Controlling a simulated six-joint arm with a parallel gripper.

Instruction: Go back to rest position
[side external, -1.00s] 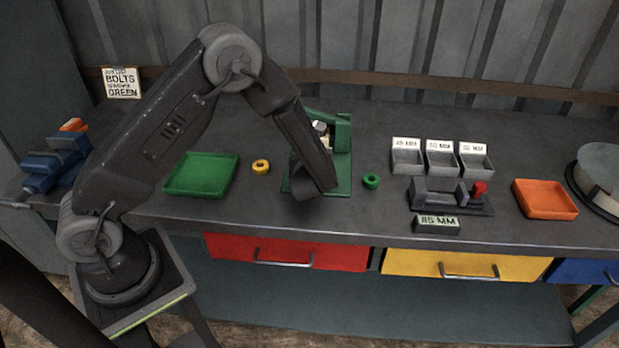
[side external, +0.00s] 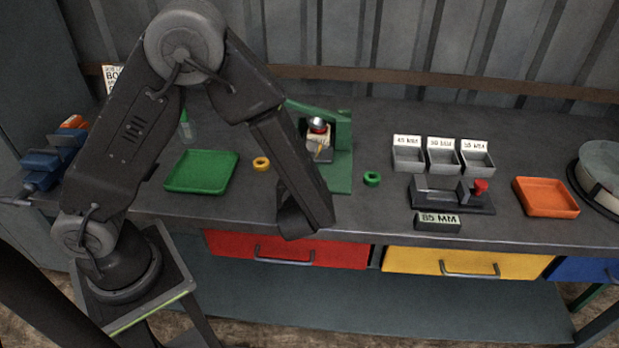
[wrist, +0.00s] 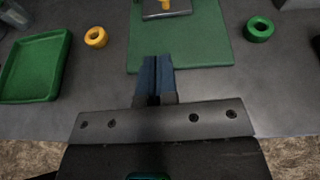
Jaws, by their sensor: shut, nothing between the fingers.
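My gripper (wrist: 156,65) shows in the wrist view with its two blue fingers side by side, shut and empty. The end of my arm hangs near the bench's front edge, and the fingers cannot be made out there.
A green tray (side external: 201,173) and a yellow ring (side external: 261,164) lie left of the crusher. A green ring (side external: 372,179) lies right of it. Further right are grey bins (side external: 443,160), a gauge fixture (side external: 452,198) and an orange tray (side external: 546,198). A blue vise (side external: 50,160) stands far left.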

